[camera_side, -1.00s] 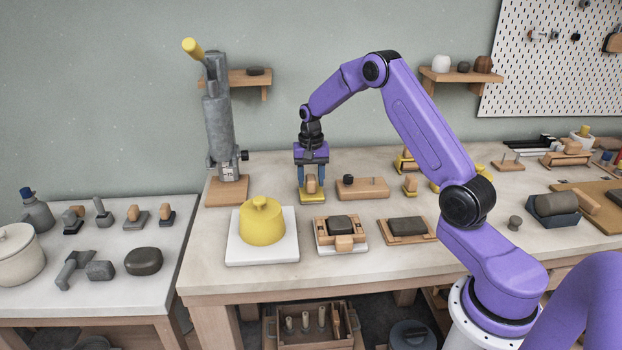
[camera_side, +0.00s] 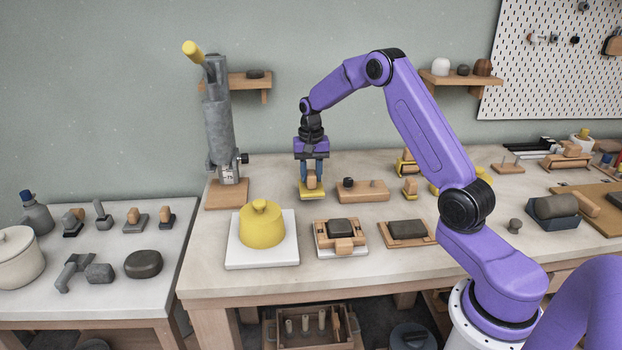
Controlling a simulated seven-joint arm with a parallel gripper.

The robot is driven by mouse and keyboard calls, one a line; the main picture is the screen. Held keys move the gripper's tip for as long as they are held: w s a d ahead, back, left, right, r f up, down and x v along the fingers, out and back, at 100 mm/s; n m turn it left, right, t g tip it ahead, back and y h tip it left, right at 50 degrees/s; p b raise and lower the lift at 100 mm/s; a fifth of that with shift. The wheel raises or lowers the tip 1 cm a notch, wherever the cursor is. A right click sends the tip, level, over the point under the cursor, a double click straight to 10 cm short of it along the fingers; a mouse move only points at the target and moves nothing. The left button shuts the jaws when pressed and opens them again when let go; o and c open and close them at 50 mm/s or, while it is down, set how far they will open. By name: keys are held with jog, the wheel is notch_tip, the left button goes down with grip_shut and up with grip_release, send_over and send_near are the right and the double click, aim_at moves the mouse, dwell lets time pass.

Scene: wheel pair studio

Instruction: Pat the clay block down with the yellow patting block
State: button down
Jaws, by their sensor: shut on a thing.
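My gripper (camera_side: 312,179) is shut on the wooden handle of the yellow patting block (camera_side: 311,194), towards the back of the main table. The block's flat yellow base is level and seems just off or barely at the tabletop; I cannot tell which. A dark grey clay block (camera_side: 340,225) sits in a wooden frame on a white board, in front and to the right of my gripper. A similar dark slab (camera_side: 408,228) lies in a wooden tray to its right. I cannot tell for certain which of the two is the task's clay block.
A yellow lidded pot (camera_side: 262,226) stands on a white slab at front left. A grey press (camera_side: 221,130) rises at back left. A wooden block with a black knob (camera_side: 362,190) lies close right of my gripper. Bare tabletop lies along the front edge.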

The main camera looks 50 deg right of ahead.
aim_at(311, 173)
jog(key=shift+r, duration=1.75)
jog(key=shift+a+r, duration=0.1)
jog(key=s+a+r, duration=0.3)
jog(key=s+a, duration=0.2)
jog(key=s, duration=0.3)
jog(key=s+a+r, duration=0.3)
jog(key=s+a, duration=0.1)
jog(key=s, duration=0.5)
jog(key=shift+a+r, duration=0.25)
jog(key=shift+a, duration=0.15)
jog(key=shift+f, duration=2.75)
